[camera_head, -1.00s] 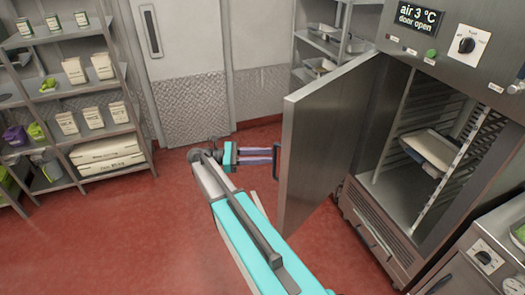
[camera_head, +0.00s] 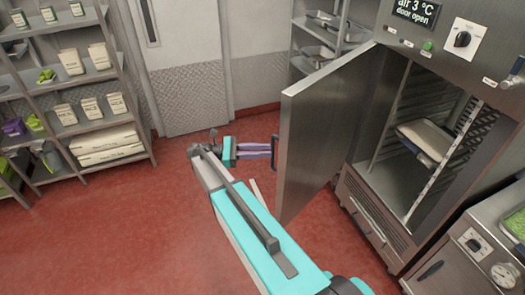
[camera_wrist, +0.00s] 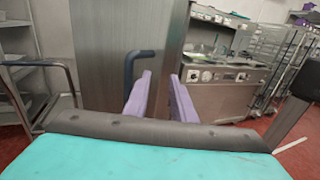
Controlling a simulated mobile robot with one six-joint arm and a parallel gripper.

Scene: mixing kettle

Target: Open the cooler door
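The cooler door (camera_head: 325,125) stands swung out from the cooler cabinet (camera_head: 365,205), whose interior is exposed. The display (camera_head: 416,12) reads "door open". The dark door handle (camera_head: 275,153) is near the door's outer edge. My gripper (camera_head: 270,150) has its purple fingertips at or very near the handle. In the wrist view, my gripper (camera_wrist: 160,82) has its two purple fingers apart with a clear gap. The handle (camera_wrist: 129,68) shows to the left of and behind the left finger, not between them. Contact with the handle cannot be told.
A tray (camera_head: 427,138) sits on the cooler's inner rails. A loaded shelf rack (camera_head: 140,100) stands at left, and another rack (camera_head: 298,45) is behind the door. A counter unit (camera_head: 445,270) is at lower right. Red floor (camera_head: 120,230) is clear at left.

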